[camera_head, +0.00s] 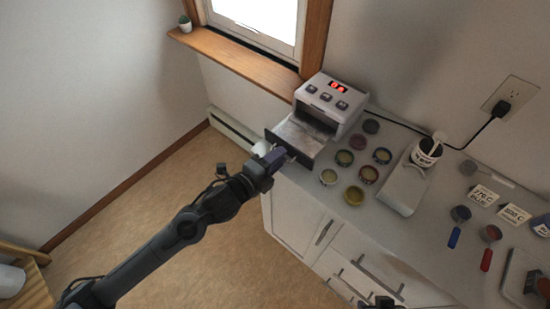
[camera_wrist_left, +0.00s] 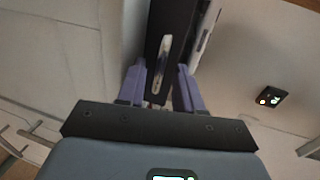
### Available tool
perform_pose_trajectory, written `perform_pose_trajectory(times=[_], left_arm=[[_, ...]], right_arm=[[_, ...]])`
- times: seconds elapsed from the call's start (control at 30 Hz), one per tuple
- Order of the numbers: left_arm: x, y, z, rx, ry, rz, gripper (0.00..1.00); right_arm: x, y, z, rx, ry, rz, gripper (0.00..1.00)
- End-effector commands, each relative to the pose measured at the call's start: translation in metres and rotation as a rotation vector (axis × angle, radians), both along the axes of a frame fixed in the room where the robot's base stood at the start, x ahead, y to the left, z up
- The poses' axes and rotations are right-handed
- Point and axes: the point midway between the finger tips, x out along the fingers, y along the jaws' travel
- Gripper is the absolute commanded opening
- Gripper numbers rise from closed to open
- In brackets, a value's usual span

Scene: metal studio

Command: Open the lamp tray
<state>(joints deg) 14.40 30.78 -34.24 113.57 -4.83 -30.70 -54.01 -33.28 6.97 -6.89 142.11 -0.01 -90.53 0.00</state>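The lamp (camera_head: 331,101) is a white box with a red display and several buttons, on the counter by the window. Its tray (camera_head: 300,138) is slid out of the front toward my left arm, with its dark front plate outside the box. My left gripper (camera_head: 284,155) is at that front plate. In the left wrist view, its purple fingers (camera_wrist_left: 160,72) stand apart on either side of the silver tray handle (camera_wrist_left: 162,62), with a gap visible on both sides. Only a small dark part of my right gripper (camera_head: 381,303) shows at the bottom edge of the head view.
Several small round jars (camera_head: 353,195) stand close to the tray's right. A white scale-like device (camera_head: 404,187) with a cup (camera_head: 427,152) is further right. A cord (camera_head: 470,141) runs to the wall outlet. The floor (camera_head: 190,240) left of the cabinet is clear.

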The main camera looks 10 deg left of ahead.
Motion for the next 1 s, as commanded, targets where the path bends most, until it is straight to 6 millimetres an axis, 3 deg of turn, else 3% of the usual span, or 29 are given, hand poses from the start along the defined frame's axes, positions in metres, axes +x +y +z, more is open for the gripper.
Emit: perform_pose_trajectory(times=[0.47,1.0], left_arm=[[-0.011,0.006,0.003,0.000,0.000,-0.001,0.36],[-0.082,0.044,0.020,0.001,0.002,-0.001,0.36]], right_arm=[[0.000,0.001,0.002,0.006,0.001,-0.004,0.43],[0.000,-0.001,0.010,-0.004,0.000,0.002,0.43]])
